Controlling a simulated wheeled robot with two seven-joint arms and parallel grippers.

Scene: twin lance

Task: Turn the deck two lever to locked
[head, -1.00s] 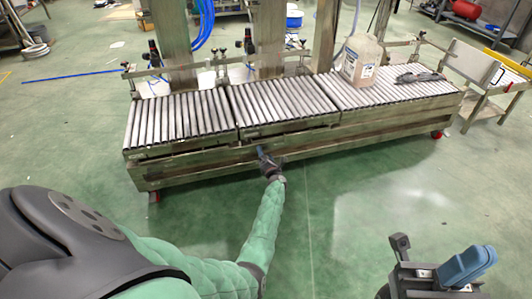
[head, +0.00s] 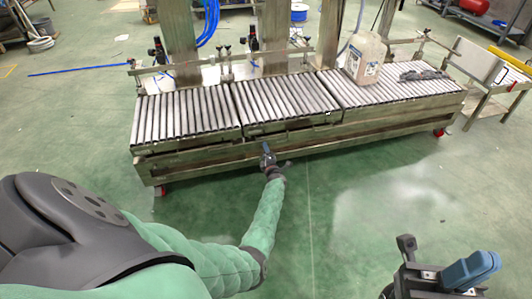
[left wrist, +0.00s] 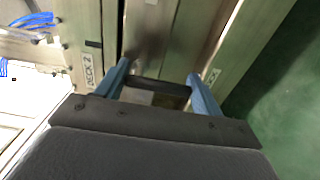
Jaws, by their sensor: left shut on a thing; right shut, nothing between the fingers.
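The deck two lever shows in the left wrist view as a dark bar (left wrist: 160,88) running between my blue fingertips, beside a label reading DECK 2 (left wrist: 90,72). My left gripper (left wrist: 162,84) is shut on it. In the head view my left gripper (head: 267,152) is at the front rail of the roller conveyor (head: 205,160), below the middle deck; the lever is too small to make out there. Whether it stands at locked cannot be told. My right gripper (head: 470,270) is shut and empty at the lower right, away from the conveyor.
A cloudy plastic jug (head: 363,58) and a dark tool-like item (head: 425,75) are on the right deck. A bench (head: 485,75) stands past the right end. Upright posts rise behind the rollers. The green floor in front is clear.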

